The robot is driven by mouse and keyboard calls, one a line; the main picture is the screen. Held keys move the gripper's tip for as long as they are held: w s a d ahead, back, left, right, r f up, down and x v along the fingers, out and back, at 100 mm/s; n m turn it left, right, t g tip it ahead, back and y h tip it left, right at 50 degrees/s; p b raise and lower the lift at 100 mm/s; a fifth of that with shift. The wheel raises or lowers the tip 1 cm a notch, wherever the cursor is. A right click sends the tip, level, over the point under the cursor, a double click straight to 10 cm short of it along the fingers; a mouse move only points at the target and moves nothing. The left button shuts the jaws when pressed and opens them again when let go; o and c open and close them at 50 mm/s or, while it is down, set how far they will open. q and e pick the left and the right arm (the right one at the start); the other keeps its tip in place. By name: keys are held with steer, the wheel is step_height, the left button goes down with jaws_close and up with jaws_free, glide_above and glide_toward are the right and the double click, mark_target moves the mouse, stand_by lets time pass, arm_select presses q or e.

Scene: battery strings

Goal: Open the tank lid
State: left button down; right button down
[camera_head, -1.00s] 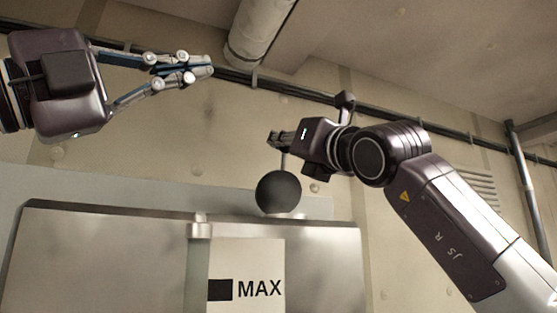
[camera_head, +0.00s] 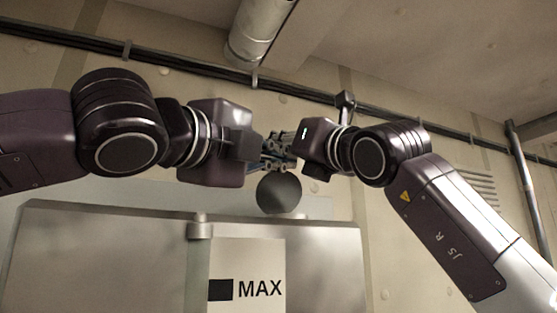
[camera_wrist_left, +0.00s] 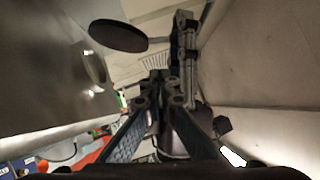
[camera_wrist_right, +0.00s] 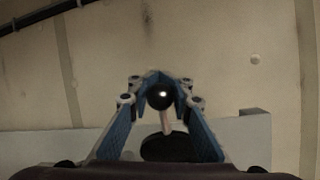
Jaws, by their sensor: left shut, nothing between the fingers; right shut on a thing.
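The tank (camera_head: 110,250) is a grey metal box low in the head view. Its lid (camera_head: 279,193) is a dark round disc with a stem and black ball knob (camera_wrist_right: 160,97). My right gripper (camera_wrist_right: 160,86) is shut on the knob and holds the lid above the tank. In the left wrist view the lid (camera_wrist_left: 118,36) is apart from the tank's shiny round opening (camera_wrist_left: 92,66). My left gripper (camera_head: 270,152) is shut and empty, close to the right gripper's fingers; they overlap in the head view, and I cannot tell whether they touch. Its fingers also show in the left wrist view (camera_wrist_left: 158,88).
A white MAX label (camera_head: 247,285) is on the tank front, below a small metal fitting (camera_head: 201,228). A pipe (camera_head: 258,35) and dark cables (camera_head: 190,75) run along the wall and ceiling behind. Blurred coloured items lie far below in the left wrist view.

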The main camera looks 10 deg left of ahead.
mark_target(280, 177)
arm_select(q)
steer(key=shift+w+a+r, duration=0.2)
steer(key=shift+w+a, duration=0.05)
steer(key=shift+w, duration=0.4)
steer(key=shift+w+a+r, duration=0.25)
steer(key=shift+w, duration=0.35)
steer(key=shift+w+a+r, duration=0.2)
steer(key=shift+w+a, duration=0.05)
steer(key=shift+w, duration=0.4)
arm_select(e)
steer(key=shift+w+f, duration=0.2)
arm_select(q)
steer(key=shift+w+a+r, duration=0.35)
steer(key=shift+w, duration=0.2)
arm_select(e)
steer(key=shift+a, duration=0.1)
steer(key=c, duration=2.1)
jaws_free()
arm_select(q)
steer(key=shift+w+a+f, duration=0.15)
steer(key=shift+w+f, duration=0.05)
steer(key=shift+w, duration=0.15)
arm_select(e)
steer(key=o, duration=0.4)
steer(key=shift+w+a, duration=0.15)
steer(key=shift+w, duration=0.05)
steer(key=shift+s, duration=0.1)
